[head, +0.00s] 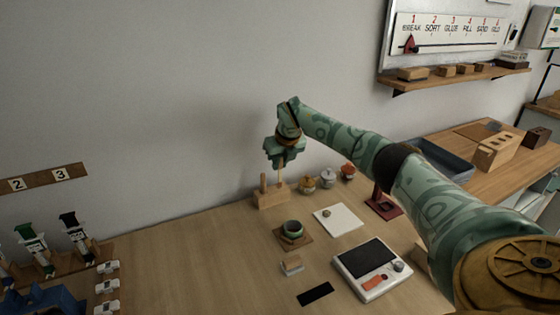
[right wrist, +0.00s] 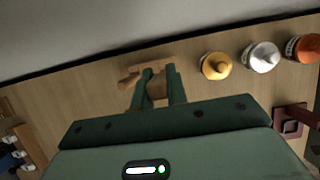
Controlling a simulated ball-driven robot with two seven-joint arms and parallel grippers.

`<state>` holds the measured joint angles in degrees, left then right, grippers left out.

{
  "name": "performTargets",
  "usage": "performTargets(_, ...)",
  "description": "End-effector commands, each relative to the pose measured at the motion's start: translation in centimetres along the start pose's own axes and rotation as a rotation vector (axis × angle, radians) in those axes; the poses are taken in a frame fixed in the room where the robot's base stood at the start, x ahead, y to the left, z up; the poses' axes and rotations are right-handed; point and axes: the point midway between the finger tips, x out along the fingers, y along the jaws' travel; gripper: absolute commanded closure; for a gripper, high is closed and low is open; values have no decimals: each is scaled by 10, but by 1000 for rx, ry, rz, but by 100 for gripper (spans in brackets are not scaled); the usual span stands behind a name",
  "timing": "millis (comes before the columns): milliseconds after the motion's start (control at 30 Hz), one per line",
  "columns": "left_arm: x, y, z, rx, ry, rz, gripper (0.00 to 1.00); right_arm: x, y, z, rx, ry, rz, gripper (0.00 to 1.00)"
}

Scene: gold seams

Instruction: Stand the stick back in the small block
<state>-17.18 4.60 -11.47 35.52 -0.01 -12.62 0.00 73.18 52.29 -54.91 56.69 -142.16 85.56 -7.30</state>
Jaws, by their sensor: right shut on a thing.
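A second upright peg (head: 263,183) stands at the block's left. In the right wrist view the fingers (right wrist: 159,85) close around something wooden, with the block (right wrist: 150,71) beyond, partly hidden. My left gripper is not in view.
Small lidded jars (head: 327,179) stand right of the block. A dark bowl (head: 292,228), a white tile (head: 338,220), a scale (head: 370,268) and a small wooden piece with a pale top (head: 291,265) lie in front. The table's left middle is clear.

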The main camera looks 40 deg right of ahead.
Motion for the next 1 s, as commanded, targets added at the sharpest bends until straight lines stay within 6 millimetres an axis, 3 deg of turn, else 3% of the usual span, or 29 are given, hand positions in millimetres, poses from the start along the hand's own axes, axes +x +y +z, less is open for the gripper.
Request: performTargets(1000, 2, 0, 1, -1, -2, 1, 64, 11, 0, -4, 0, 0, 1, 100)
